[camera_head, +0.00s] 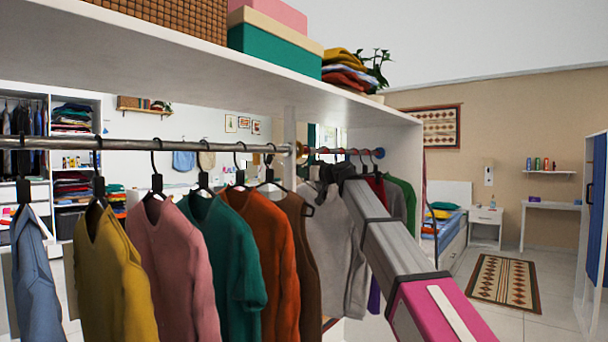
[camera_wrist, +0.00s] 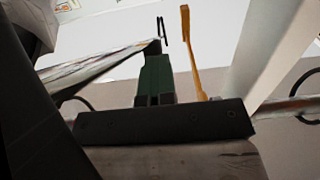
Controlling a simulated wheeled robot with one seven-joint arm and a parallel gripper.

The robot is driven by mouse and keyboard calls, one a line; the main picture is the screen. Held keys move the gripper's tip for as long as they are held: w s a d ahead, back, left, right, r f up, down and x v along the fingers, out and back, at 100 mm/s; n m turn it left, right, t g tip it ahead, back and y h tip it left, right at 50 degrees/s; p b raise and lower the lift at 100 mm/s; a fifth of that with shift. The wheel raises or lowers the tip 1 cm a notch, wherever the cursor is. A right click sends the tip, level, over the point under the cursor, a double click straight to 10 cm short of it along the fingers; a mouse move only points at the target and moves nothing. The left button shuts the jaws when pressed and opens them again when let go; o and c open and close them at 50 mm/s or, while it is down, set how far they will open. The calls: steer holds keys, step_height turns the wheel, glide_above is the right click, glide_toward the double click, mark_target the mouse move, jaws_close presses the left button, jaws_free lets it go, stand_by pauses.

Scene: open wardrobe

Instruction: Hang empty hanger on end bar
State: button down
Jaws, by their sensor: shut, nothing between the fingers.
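The end bar (camera_head: 325,151) is the short rail right of the white divider, with a blue end piece (camera_head: 379,153) at its far end. Several hooks hang on it. My gripper (camera_head: 330,178) is at the end of my grey arm, among the clothes below this bar. In the wrist view my gripper (camera_wrist: 155,82) shows as a green block with dark pads, shut and empty. A thin orange upright piece (camera_wrist: 189,50) with a bent top stands just right of it, perhaps part of a hanger. I cannot pick out an empty hanger for certain.
A long rail (camera_head: 210,145) carries several clothes on black hangers, including a teal shirt (camera_head: 222,235) and an orange one (camera_head: 262,255). A shelf (camera_head: 200,45) with boxes runs above. The white divider (camera_head: 291,125) separates the rails. Floor at right is open around a rug (camera_head: 502,284).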

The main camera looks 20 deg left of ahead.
steer(key=shift+r, duration=0.2)
steer(key=shift+r, duration=1.8)
steer(key=shift+r, duration=0.1)
